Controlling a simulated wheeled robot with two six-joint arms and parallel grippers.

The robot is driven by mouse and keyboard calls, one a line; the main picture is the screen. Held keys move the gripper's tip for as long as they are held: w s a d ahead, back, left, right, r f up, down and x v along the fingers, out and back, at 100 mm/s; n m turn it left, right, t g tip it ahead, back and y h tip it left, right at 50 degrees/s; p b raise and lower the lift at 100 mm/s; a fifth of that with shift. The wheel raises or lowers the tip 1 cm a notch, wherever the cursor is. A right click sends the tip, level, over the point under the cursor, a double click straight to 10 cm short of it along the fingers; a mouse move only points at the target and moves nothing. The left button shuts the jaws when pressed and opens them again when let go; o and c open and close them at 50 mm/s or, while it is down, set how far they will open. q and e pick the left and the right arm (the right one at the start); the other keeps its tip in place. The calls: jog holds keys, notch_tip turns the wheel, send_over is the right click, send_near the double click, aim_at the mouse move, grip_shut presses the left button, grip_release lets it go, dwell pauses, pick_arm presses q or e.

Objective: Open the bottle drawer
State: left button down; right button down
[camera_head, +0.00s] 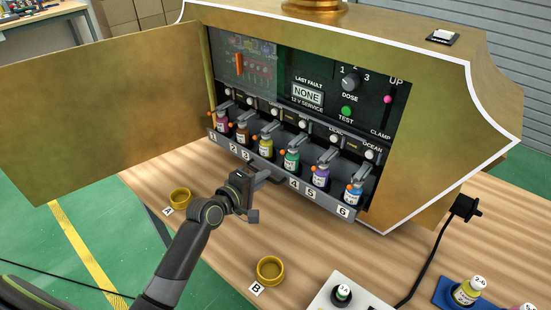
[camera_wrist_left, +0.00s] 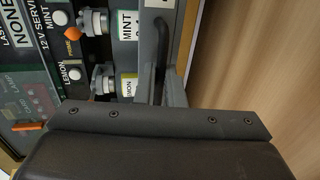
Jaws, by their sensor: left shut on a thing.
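The bottle drawer (camera_head: 318,194) is a dark shelf along the bottom of the gold machine's open front. It bears a row of coloured bottles over number labels 1 to 6. Its dark bar handle (camera_head: 283,180) is at the middle of the front edge; it also shows in the left wrist view (camera_wrist_left: 187,36). My left gripper (camera_head: 262,177) is at the handle, shut on it, with the fingers either side of the bar in the wrist view (camera_wrist_left: 163,78). The fingers partly hide the handle. How far out the drawer stands is hard to tell. My right gripper is not in view.
The gold door (camera_head: 115,115) stands wide open at the left. Gold cups A (camera_head: 180,197) and B (camera_head: 270,270) stand on the wooden table in front. A white box (camera_head: 345,293), a blue tray (camera_head: 445,292) and a black cable (camera_head: 432,258) are at the right.

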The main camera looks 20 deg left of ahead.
pick_arm(q)
jog(key=v, duration=0.3)
jog(key=f+p+v, duration=0.1)
jog(key=v, duration=0.3)
jog(key=shift+s+f, duration=0.2)
jog(key=shift+f, duration=0.05)
jog(key=c, duration=1.5)
grip_release()
jog(key=shift+c, duration=0.2)
jog(key=v, duration=1.7)
jog(key=shift+s, duration=0.2)
